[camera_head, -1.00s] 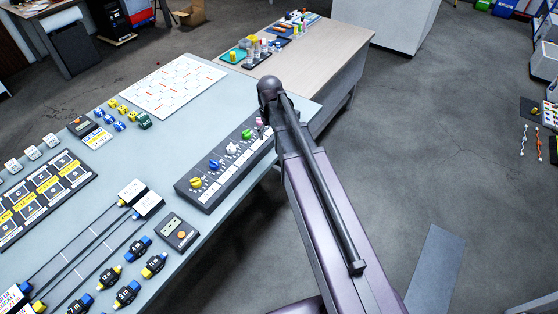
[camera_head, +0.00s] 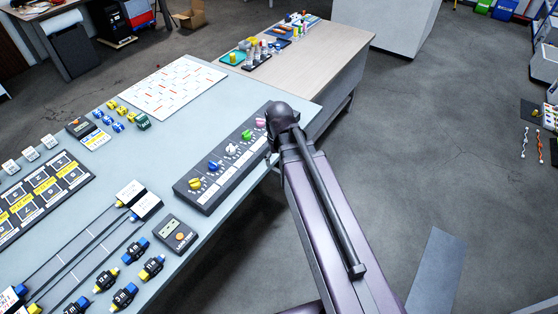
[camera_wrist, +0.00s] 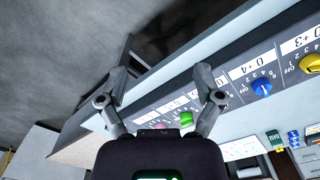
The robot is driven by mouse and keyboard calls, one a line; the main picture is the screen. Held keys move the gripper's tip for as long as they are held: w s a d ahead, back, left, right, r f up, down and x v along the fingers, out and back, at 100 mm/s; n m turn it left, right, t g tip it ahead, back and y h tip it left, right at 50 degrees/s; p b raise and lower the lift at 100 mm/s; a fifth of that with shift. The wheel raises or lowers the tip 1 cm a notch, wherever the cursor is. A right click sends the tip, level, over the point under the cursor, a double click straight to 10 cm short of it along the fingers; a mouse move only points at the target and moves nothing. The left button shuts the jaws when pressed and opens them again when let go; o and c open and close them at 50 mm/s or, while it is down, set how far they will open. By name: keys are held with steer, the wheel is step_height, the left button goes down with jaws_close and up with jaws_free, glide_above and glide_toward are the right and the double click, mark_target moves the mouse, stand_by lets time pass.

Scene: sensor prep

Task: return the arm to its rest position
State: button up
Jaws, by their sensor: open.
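My gripper (camera_wrist: 161,88) shows in the wrist view with its two fingers spread apart and nothing between them. Past the fingers lie the table edge and the dark knob panel, which also shows in the head view (camera_head: 203,197). In the head view my arm reaches up from the bottom right, and its dark end is beside the panel's far right end, close to the pink knob (camera_head: 261,123). The fingers are hidden or too small to tell there. Whether the gripper touches the panel cannot be told.
The grey-blue table (camera_head: 215,120) holds sliders (camera_head: 100,245), a small meter (camera_head: 173,233), dark knobbed blocks (camera_head: 124,296) and a white marked sheet (camera_head: 172,88). A wooden table (camera_head: 335,50) stands behind. Open floor (camera_head: 440,170) lies to the right.

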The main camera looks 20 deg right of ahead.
stand_by(0.3)
steer(key=s, duration=0.4)
stand_by(1.6)
